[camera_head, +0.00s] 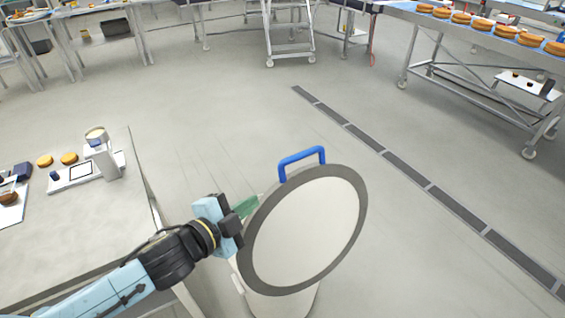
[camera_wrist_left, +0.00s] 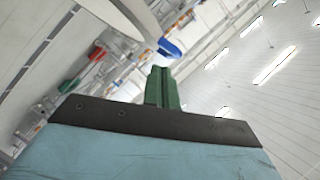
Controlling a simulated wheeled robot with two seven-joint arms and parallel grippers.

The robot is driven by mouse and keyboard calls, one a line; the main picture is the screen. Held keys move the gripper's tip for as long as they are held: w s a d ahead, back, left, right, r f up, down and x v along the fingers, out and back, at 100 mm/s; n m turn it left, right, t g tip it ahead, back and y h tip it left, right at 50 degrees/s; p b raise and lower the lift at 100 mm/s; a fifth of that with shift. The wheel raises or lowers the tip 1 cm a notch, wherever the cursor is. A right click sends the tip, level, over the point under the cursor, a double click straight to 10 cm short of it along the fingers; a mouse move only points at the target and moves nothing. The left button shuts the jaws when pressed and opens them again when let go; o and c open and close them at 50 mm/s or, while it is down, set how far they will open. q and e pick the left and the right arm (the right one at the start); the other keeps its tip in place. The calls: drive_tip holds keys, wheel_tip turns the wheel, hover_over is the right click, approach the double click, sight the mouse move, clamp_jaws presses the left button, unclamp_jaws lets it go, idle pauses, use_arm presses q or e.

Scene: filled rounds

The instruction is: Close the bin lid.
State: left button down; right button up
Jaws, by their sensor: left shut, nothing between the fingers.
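The bin lid (camera_head: 305,232) is a round pale disc with a grey rim, standing raised and steeply tilted in the head view. Its blue handle (camera_head: 301,158) sticks up from the top edge. The white bin (camera_head: 287,304) shows only partly below the lid. My left gripper (camera_head: 248,205) is shut and empty, with green fingers at the lid's upper left edge. I cannot tell whether they touch it. In the left wrist view the shut fingers (camera_wrist_left: 162,88) point toward the blue handle (camera_wrist_left: 170,48), with part of the lid (camera_wrist_left: 128,14) at the top. My right gripper is out of view.
A grey table (camera_head: 95,225) with a scale-like device (camera_head: 100,155) and round orange-brown items (camera_head: 69,158) stands at left. A conveyor with several round items (camera_head: 461,17) is at upper right. A dark floor drain (camera_head: 405,167) runs right of the bin; the surrounding floor is clear.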

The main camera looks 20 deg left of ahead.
use_arm(q)
wheel_tip(320, 180, up, 4)
drive_tip(key=d+m+h, duration=0.2)
drive_tip(key=m+h, duration=0.1)
drive_tip(key=shift+m+t, duration=0.3)
drive_tip(key=shift+w+d+f+p, duration=0.35)
drive_tip(key=shift+w+p, duration=0.1)
drive_tip(key=shift+w, duration=1.35)
drive_tip(key=shift+w+d+f+p, duration=0.25)
drive_tip(key=shift+w+p, duration=0.2)
drive_tip(key=shift+w, duration=1.35)
drive_tip(key=shift+w+d+f+p, duration=0.25)
drive_tip(key=shift+w+f+p, duration=0.2)
drive_tip(key=shift+w, duration=1.35)
